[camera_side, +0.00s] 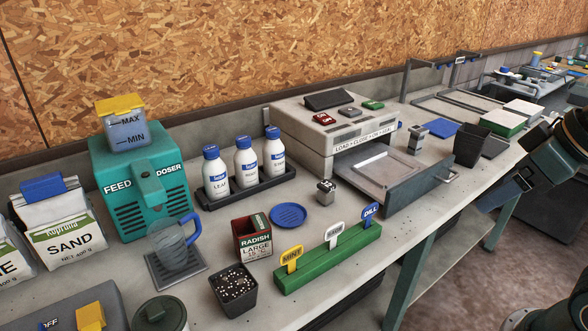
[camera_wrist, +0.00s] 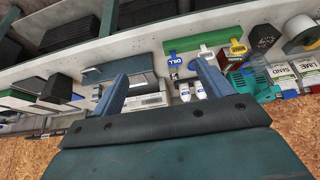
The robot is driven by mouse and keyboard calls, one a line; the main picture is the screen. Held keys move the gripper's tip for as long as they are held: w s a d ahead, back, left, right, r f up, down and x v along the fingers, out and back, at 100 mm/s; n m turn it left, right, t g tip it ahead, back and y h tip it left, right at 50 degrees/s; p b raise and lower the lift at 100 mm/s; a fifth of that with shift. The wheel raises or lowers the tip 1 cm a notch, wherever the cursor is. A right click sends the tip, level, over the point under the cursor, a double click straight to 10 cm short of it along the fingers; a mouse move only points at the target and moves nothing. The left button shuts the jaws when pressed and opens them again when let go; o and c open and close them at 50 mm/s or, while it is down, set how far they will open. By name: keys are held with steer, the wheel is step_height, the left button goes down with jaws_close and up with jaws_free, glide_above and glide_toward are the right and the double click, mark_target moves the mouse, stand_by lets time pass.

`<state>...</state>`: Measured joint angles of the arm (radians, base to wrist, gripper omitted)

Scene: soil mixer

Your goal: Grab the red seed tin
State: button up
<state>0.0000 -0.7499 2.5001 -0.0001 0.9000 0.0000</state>
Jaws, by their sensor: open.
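The red seed tin (camera_side: 252,238) is an open-topped red box with a white label reading RADISH LARGE. It stands upright on the bench in the side view, between the black pot of speckled soil (camera_side: 234,290) and the round blue lid (camera_side: 289,215). In the side view my gripper (camera_side: 507,190) is at the right edge, off the bench's front side and far from the tin.
A green marker rail (camera_side: 328,262) with upright tags stands right of the tin. A clear jug (camera_side: 172,252) is to its left, and a tray of white bottles (camera_side: 246,187) is behind. A machine with an open drawer (camera_side: 395,180) stands toward my gripper.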

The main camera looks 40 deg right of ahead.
steer(key=shift+w, duration=0.1)
steer(key=n+g+y, duration=0.4)
steer(key=n+g, duration=0.1)
steer(key=n, duration=1)
glide_above(254, 223)
steer(key=d, duration=0.4)
step_height(254, 223, down, 9)
steer(key=shift+s+a+x, duration=0.1)
steer(key=shift+x, duration=2.1)
steer(key=shift+s+a+x, duration=0.15)
steer(key=shift+x, duration=2.1)
